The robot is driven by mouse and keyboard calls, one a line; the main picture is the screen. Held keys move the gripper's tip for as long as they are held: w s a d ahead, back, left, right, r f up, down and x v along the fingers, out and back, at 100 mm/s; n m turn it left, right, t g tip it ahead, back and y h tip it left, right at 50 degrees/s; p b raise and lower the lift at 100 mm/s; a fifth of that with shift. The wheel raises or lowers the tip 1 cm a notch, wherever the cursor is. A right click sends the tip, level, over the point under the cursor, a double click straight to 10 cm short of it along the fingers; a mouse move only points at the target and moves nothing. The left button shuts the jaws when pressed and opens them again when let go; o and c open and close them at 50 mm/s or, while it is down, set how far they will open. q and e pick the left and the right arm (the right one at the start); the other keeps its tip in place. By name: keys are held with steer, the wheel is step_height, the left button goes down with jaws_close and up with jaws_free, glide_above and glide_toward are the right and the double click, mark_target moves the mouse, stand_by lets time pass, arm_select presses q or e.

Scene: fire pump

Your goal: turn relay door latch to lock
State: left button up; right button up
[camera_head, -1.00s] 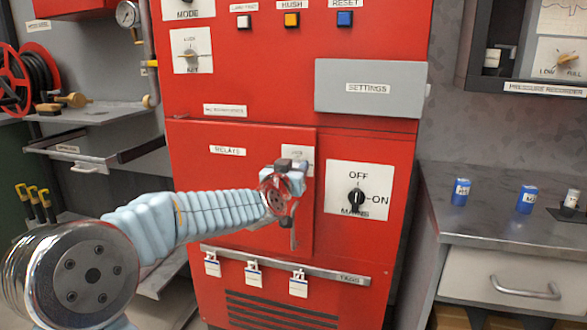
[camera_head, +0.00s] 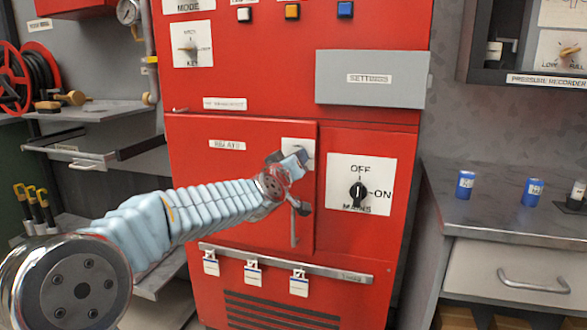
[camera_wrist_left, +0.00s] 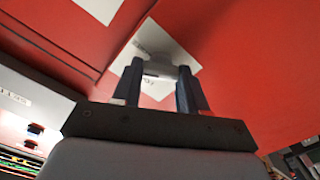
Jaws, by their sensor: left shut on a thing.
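The red relay door (camera_head: 215,180) with its RELAYS label is on the cabinet's lower left and looks closed. Its latch sits on a white plate (camera_head: 303,150) near the door's upper right edge. My left gripper (camera_head: 297,160) reaches this plate and covers most of the latch in the head view. In the left wrist view, the gripper (camera_wrist_left: 158,85) is shut on the grey latch (camera_wrist_left: 158,68), with a finger on each side. The white plate (camera_wrist_left: 145,44) appears tilted there, and its lettering is not readable. My right gripper is in neither view.
The MAINS switch (camera_head: 358,191) is just right of the relay door. The grey SETTINGS box (camera_head: 371,78) juts out above it. A tag rail (camera_head: 290,264) runs below. A shelf (camera_head: 100,110) stands left, a counter (camera_head: 500,215) right.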

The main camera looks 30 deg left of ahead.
arm_select(q)
steer(key=n+b, duration=0.2)
steer(key=n, duration=0.3)
steer(key=n+b, duration=0.2)
steer(key=n, duration=0.4)
steer(key=shift+a+f, duration=0.1)
steer(key=shift+f, duration=0.1)
steer(key=shift+n+b, duration=0.3)
steer(key=shift+n, duration=0.2)
steer(key=o, duration=1.1)
steer(key=shift+c, duration=0.2)
steer(key=shift+s, duration=0.1)
steer(key=v, duration=1.3)
steer(key=shift+s+p, duration=0.3)
steer(key=shift+p, duration=0.15)
